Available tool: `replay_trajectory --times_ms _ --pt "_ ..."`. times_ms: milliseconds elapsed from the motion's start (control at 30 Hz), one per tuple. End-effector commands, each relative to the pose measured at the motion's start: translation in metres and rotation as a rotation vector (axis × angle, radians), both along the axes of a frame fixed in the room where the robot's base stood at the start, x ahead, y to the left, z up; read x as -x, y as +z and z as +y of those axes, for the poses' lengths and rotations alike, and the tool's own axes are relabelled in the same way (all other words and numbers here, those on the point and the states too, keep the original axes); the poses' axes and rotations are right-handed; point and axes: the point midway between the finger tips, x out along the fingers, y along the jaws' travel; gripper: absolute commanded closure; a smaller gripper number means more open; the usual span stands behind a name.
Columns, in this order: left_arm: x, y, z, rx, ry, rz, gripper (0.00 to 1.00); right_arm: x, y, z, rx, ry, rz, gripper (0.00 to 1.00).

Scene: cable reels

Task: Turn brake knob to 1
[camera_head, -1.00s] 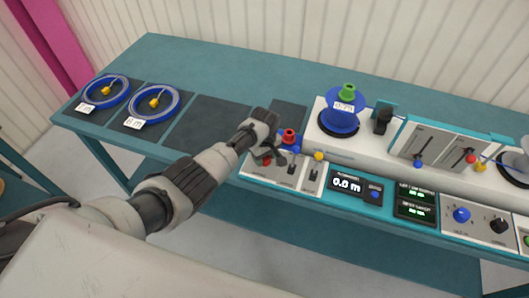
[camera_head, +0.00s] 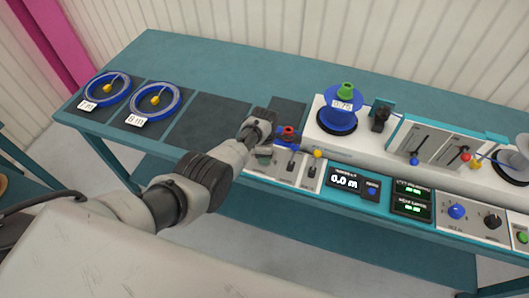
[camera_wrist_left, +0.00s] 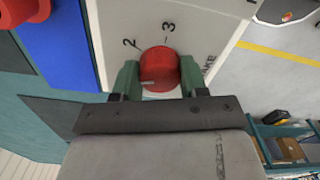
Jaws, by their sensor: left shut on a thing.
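The red brake knob (camera_wrist_left: 159,70) sits on a white panel in the left wrist view, between the two green fingers of my left gripper (camera_wrist_left: 158,80). The gripper is shut on it. The numbers 2 and 3 show beside the knob, and part of the word BRAKE shows to its right. A pale line on the knob points left in that view, below the 2. The number 1 is not visible. In the head view my left gripper (camera_head: 262,143) is at the left end of the control panel (camera_head: 283,165) and hides the knob. My right gripper is not in view.
A red-topped blue part (camera_head: 289,133) stands close behind my left gripper. A blue reel with a green top (camera_head: 339,113) stands to its right. Two blue cable coils (camera_head: 152,102) lie on dark mats at the left. Small levers (camera_head: 312,171) stand just right of the gripper.

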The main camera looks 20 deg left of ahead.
Motion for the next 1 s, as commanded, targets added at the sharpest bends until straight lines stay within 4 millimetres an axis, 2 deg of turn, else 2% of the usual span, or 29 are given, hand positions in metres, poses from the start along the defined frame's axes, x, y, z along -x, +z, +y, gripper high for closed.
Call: replay_trajectory --times_ms 400,967,1000 --pt "-0.0014 0.0017 0.0010 -0.003 0.203 -0.003 0.81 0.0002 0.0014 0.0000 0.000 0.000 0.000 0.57" --pt "-0.0016 0.0018 0.0014 -0.003 0.236 -0.005 0.81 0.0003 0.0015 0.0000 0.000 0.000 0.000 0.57" --pt "-0.0016 0.0018 0.0014 -0.003 0.236 -0.005 0.55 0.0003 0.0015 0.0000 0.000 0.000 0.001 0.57"
